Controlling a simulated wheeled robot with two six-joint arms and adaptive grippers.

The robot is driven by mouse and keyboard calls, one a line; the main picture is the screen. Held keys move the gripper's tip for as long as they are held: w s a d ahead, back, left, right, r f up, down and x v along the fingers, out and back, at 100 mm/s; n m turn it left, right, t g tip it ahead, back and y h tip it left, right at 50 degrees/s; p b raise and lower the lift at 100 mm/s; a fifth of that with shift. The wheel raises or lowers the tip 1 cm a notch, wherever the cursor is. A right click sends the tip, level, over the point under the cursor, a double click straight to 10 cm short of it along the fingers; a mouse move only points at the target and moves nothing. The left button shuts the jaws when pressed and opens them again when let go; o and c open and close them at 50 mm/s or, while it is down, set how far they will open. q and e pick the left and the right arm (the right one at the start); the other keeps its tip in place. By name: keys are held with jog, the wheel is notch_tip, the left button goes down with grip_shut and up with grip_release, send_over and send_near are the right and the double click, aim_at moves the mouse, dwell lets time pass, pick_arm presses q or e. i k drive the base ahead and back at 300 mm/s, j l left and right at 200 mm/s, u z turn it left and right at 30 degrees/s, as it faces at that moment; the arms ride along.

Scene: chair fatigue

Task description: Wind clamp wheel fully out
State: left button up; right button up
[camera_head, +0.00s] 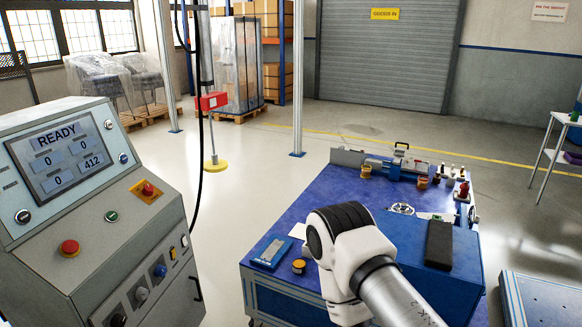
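A small silver spoked wheel (402,208), likely the clamp wheel, sits on the blue workbench (318,200), just behind my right arm. It is small in the view, and I cannot tell how far it is wound. My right arm comes in from the bottom right and bends over the front of the bench. Its gripper is hidden or out of view, so I cannot see what it touches. My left gripper and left arm are not in view.
A control console (90,235) reading READY stands at the left. A dark block (439,245) and a blue tray (271,252) lie on the bench front. A blue vise-like fixture (405,168) is at its back. A white-topped side table (566,118) is right. Floor behind the bench is clear.

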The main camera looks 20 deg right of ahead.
aim_at(403, 209)
jog(key=i+l+u, duration=0.15)
jog(key=i+u, duration=0.3)
jog(key=i+l+u, duration=0.55)
jog(key=u, duration=0.75)
jog(key=i+l+u, duration=0.1)
jog(key=u, duration=0.75)
jog(key=l+u, duration=0.3)
jog(key=u, duration=0.55)
jog(key=l+u, duration=0.2)
jog(key=u, duration=0.65)
jog(key=k+l+u, duration=0.1)
jog(key=u, duration=0.75)
jog(key=k+u, duration=0.15)
jog(key=u, duration=0.7)
jog(key=k+u, duration=0.15)
jog(key=u, duration=0.7)
jog(key=k+u, duration=0.15)
jog(key=u, duration=0.7)
